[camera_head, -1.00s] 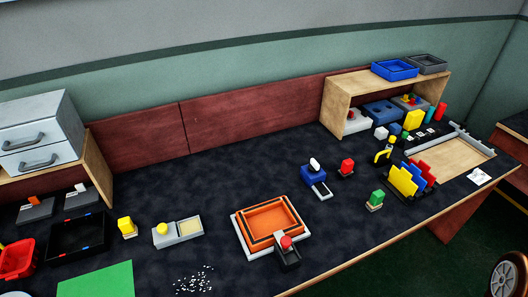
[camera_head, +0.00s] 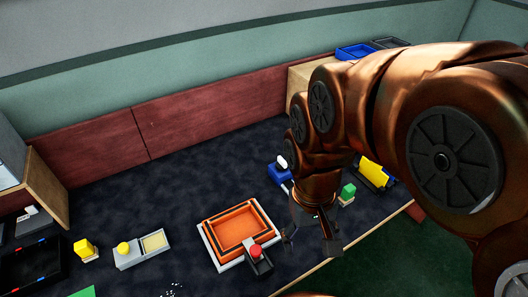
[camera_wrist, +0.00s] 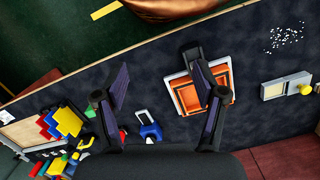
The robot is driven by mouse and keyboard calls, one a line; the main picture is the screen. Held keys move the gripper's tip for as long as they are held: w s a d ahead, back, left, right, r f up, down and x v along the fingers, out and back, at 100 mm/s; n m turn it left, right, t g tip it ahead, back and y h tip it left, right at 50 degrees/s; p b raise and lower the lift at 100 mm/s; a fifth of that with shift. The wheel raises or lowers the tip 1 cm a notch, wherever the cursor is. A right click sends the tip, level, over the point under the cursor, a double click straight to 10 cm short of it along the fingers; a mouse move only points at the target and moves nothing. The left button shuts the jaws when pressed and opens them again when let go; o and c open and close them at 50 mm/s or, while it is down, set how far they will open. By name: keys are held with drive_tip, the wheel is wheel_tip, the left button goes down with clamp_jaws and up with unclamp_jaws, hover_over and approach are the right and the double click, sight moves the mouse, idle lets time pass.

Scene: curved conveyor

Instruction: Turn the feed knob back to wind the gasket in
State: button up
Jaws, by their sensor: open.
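A red knob (camera_head: 255,251) sits on a dark feeder block (camera_head: 262,267) at the front corner of an orange square frame (camera_head: 264,222). A dark line runs around the frame, perhaps the gasket. The frame stands on a white base (camera_head: 207,245). My gripper (camera_head: 312,240) is open and empty, to the right of the knob and apart from it. In the wrist view my gripper (camera_wrist: 160,72) has its fingers spread; the right one covers part of the orange frame (camera_wrist: 187,100). The dark block (camera_wrist: 191,50) shows there, but I cannot make out the knob.
The table between frame and back wall is clear.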

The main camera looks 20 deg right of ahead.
drive_tip(key=w+d+r+m+p, duration=0.15)
drive_tip(key=w+d+m, duration=0.3)
drive_tip(key=w, duration=0.65)
drive_tip(key=m+t+p, duration=0.2)
drive_tip(key=m, duration=0.8)
hover_over(282, 159)
drive_tip(key=shift+n, duration=0.25)
drive_tip(key=f, duration=1.1)
drive_tip(key=shift+s+f, duration=0.2)
drive_tip(key=shift+s, duration=0.1)
drive_tip(key=shift+w+f+p, duration=0.2)
drive_tip(key=shift+f+p, duration=0.15)
drive_tip(key=shift+f, duration=0.15)
drive_tip(key=shift+f+p, duration=1.25)
drive_tip(key=shift+f, duration=2.35)
drive_tip(key=c, duration=1.2)
